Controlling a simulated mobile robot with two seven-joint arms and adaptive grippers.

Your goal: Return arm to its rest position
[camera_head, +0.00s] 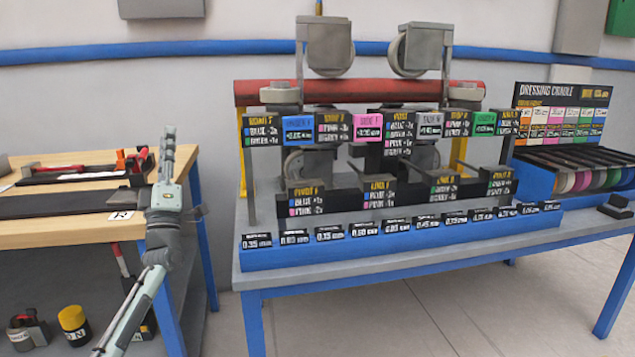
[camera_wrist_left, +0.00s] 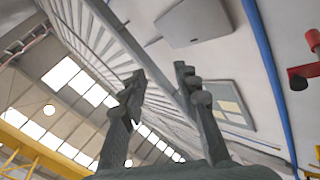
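My left gripper (camera_head: 168,145) points straight up in the head view, between the wooden workbench and the blue-framed table. My grey left arm comes up to it from the bottom left. In the left wrist view the two dark fingers of the left gripper (camera_wrist_left: 160,76) stand apart with nothing between them, pointing toward the wall and ceiling. It is open and empty. In the head view the gripper is seen edge-on and covers part of the workbench's right end. My right gripper is not in either view.
The wooden workbench (camera_head: 60,235) with tools is at left. The blue-framed table (camera_head: 400,262) carries a roller rig with a red tube (camera_head: 390,93) and many labelled blocks. A dressing cradle rack (camera_head: 570,170) stands at its right. Bare floor shows below the table.

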